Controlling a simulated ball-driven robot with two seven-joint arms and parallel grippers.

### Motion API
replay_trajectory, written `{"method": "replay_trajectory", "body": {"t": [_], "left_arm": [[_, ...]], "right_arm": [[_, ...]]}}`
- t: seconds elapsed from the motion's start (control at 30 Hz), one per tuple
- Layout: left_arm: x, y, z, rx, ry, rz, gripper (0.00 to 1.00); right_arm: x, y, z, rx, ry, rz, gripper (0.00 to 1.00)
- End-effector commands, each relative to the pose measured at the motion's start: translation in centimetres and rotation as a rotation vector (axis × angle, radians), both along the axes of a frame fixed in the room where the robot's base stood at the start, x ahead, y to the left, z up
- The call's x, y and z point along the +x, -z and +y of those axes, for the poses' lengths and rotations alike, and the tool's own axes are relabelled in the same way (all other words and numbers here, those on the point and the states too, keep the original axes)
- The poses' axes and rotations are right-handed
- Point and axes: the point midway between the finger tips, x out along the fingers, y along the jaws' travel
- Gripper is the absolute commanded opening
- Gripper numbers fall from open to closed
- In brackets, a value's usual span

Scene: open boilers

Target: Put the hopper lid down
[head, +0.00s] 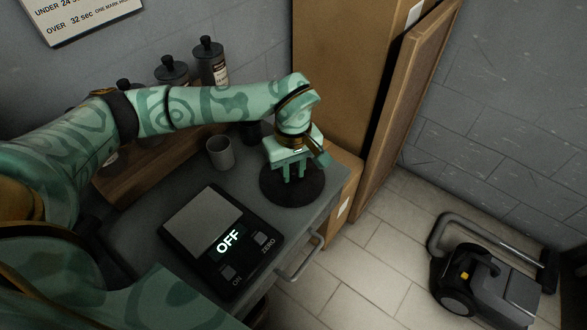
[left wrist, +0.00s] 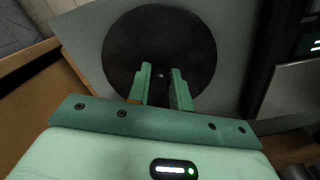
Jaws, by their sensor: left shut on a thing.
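The hopper lid (head: 292,198) is a dark round disc at the right end of the grey worktop in the head view. It also fills the upper middle of the left wrist view (left wrist: 160,25). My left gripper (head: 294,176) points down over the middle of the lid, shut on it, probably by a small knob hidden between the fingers. Its two green fingers show in the left wrist view (left wrist: 160,74). The lid looks level and lies at or just above the worktop; I cannot tell whether it touches. My right gripper is not in view.
A black scale (head: 222,241) reading OFF stands left of the lid. A grey cup (head: 220,153) is behind the scale. Dark bottles (head: 211,62) stand at the back wall. Cardboard (head: 340,80) rises behind the lid. A wheeled machine (head: 490,280) is on the floor.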

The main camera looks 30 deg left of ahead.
Motion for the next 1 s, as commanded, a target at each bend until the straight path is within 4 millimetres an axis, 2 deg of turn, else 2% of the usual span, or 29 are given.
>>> {"method": "replay_trajectory", "body": {"t": [0.13,0.17,0.23,0.57,0.67,1.0], "left_arm": [[0.0,0.2,0.0,-0.001,0.000,-0.001,0.00],[0.0,0.2,0.0,0.000,0.000,0.000,0.24],[0.0,0.2,0.0,-0.001,0.000,-0.001,0.43],[0.0,-0.2,0.0,-0.001,0.000,-0.001,0.43],[0.1,-1.7,0.0,0.000,0.000,-0.006,0.43],[0.1,-9.5,0.0,0.001,0.000,-0.008,0.43]], "right_arm": [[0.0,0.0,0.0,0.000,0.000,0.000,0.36],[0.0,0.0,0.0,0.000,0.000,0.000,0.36],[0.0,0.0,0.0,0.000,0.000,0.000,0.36],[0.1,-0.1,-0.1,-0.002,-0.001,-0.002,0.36],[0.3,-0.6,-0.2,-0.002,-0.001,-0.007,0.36],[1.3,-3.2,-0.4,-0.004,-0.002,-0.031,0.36]]}}
